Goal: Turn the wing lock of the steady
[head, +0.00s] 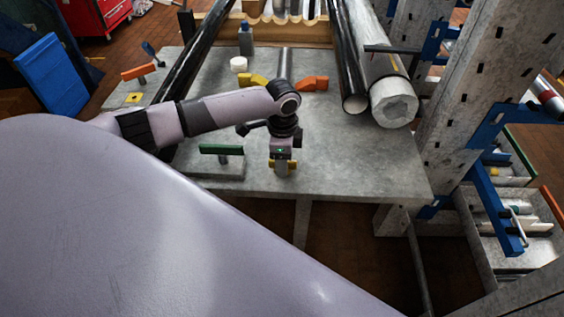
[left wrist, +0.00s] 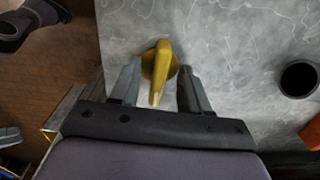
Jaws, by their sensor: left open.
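The yellow wing lock (left wrist: 160,66) lies on the grey bench top in the left wrist view, with a round hub and a narrow wing pointing toward my wrist. My left gripper (left wrist: 160,80) is open, with one finger on each side of the lock; I cannot tell whether either finger touches it. In the head view my left gripper (head: 282,165) points down at the near part of the bench. Bits of yellow show beside its fingers, and the rest of the lock is hidden. I cannot make out the steady's body.
A green-topped handle (head: 222,149) stands left of the gripper. Yellow (head: 253,80) and orange (head: 315,83) pieces lie behind it. A black tube (head: 353,100) and a thick pale pole (head: 393,105) lie at back right, near a grey upright (head: 475,90). The bench right of the gripper is clear.

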